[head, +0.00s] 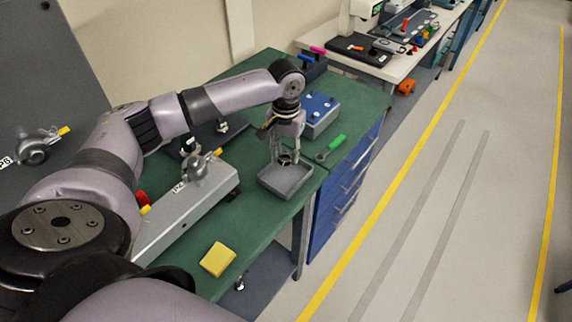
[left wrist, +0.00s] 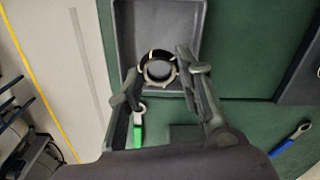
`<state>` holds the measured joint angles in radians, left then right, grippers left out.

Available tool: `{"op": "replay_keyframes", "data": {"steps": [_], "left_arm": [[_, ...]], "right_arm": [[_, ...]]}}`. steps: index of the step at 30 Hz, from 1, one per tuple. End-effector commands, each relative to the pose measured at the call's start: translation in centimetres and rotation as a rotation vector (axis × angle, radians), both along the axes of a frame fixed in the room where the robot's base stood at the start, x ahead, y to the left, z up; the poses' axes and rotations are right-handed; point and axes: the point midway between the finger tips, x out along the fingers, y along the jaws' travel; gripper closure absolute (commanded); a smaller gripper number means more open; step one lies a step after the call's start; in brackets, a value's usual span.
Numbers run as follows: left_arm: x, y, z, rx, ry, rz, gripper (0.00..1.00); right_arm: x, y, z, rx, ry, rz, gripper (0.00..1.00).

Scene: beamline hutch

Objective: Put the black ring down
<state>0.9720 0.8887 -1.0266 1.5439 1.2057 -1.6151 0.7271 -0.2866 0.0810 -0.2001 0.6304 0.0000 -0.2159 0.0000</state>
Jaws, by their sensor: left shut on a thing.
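My left gripper (head: 287,156) points down over a shallow grey tray (head: 286,192) on the green bench. It is shut on the black ring (left wrist: 158,67), which sits between its fingertips in the left wrist view. The ring shows dark with a lighter lower edge, and its open middle faces the camera. The tray (left wrist: 178,15) lies behind the ring in that view. In the head view the ring is small and mostly hidden by the fingers. I cannot tell whether it touches the tray floor. My right gripper is not in view.
A green-handled wrench (head: 331,148) lies just beyond the tray, beside a blue-topped grey box (head: 318,112). A long grey metal fixture (head: 188,206) stands left of the tray. A yellow block (head: 217,259) lies near the bench edge. Open floor is at right.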

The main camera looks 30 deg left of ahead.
Motion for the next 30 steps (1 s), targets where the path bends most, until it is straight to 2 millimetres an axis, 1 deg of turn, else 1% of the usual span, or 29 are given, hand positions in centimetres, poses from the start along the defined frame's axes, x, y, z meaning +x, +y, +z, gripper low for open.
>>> {"op": "replay_keyframes", "data": {"steps": [1, 7, 10, 12, 15, 27, 28, 30], "left_arm": [[-0.1, 0.0, -0.7, 0.002, 0.002, 0.0, 0.81], [0.0, 0.0, -2.5, 0.0, 0.001, -0.001, 0.81], [-0.1, -0.1, -4.0, 0.0, 0.004, -0.001, 0.81], [0.0, -0.1, -5.0, 0.0, 0.002, 0.0, 0.81], [0.0, 0.0, -6.0, 0.001, 0.0, 0.0, 0.81], [0.0, -0.1, -6.5, -0.001, 0.0, -0.001, 0.81], [0.0, -0.1, -6.4, -0.001, 0.0, -0.001, 0.65], [0.0, -0.1, -6.4, 0.0, -0.001, -0.001, 0.6]], "right_arm": [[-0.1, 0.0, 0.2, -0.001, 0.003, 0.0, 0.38], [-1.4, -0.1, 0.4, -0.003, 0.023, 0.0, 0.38], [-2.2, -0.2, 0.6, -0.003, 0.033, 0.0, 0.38], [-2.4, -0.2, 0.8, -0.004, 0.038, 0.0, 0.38], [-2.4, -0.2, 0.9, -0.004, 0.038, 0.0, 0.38], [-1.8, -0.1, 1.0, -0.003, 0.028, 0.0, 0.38], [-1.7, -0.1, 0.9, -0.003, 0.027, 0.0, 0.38], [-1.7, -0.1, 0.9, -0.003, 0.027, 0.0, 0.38]]}}
